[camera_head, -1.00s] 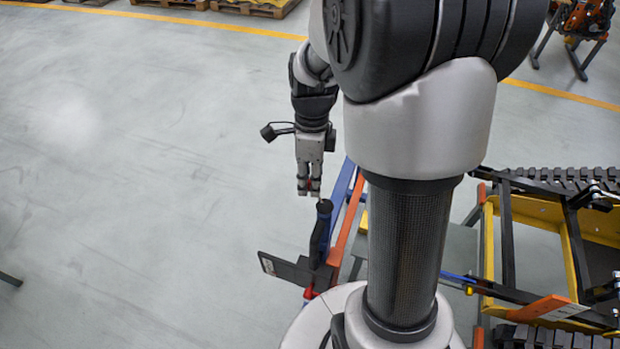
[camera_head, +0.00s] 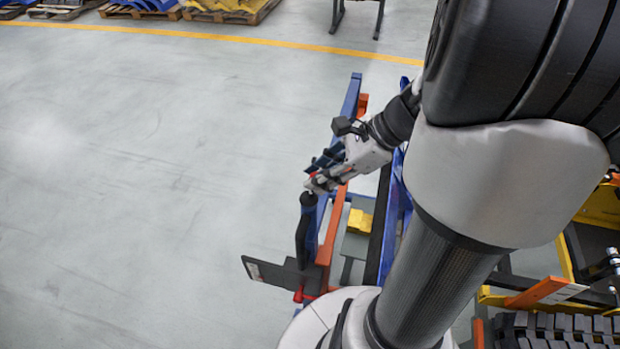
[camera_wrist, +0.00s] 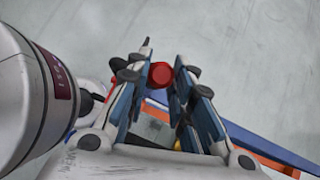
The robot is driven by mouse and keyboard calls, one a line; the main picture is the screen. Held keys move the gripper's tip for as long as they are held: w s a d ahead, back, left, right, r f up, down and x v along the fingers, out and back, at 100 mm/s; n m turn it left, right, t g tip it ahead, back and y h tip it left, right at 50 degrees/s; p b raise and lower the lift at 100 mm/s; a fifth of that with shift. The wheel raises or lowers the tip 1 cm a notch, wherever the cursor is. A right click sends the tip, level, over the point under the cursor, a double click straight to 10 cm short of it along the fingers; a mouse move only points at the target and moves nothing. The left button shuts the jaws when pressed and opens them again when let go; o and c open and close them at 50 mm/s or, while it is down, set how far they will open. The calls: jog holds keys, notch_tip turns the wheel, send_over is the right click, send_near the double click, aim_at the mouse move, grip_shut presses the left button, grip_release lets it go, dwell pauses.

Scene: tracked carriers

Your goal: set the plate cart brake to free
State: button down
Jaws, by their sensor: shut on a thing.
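A red round knob (camera_wrist: 161,75) shows between my fingertips in the wrist view. It looks like the knob of the brake lever, but the lever below it cannot be made out. My gripper (camera_head: 318,184) is shut on this knob, with one finger on each side in the wrist view (camera_wrist: 161,77). In the head view the gripper points down and left, over the cart's frame. The plate cart shows as a blue rail (camera_head: 351,98) with an orange-red rail (camera_head: 332,235) beside it. My arm hides part of the cart.
A black upright handle (camera_head: 302,240) stands just below my gripper, close to a dark flat plate (camera_head: 272,272). A yellow block (camera_head: 360,221) lies right of the orange-red rail. A yellow tracked carrier is at right. Open floor (camera_head: 130,190) lies to the left.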

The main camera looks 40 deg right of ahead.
jog(key=shift+s+d+f+t+y+b, duration=0.45)
jog(key=shift+s+d+f+t+y, duration=0.3)
jog(key=shift+s+d+t, duration=0.25)
jog(key=shift+s+a, duration=0.1)
jog(key=shift+a, duration=0.05)
jog(key=c, duration=1.4)
grip_release()
jog(key=shift+r, duration=0.1)
jog(key=v, duration=1.2)
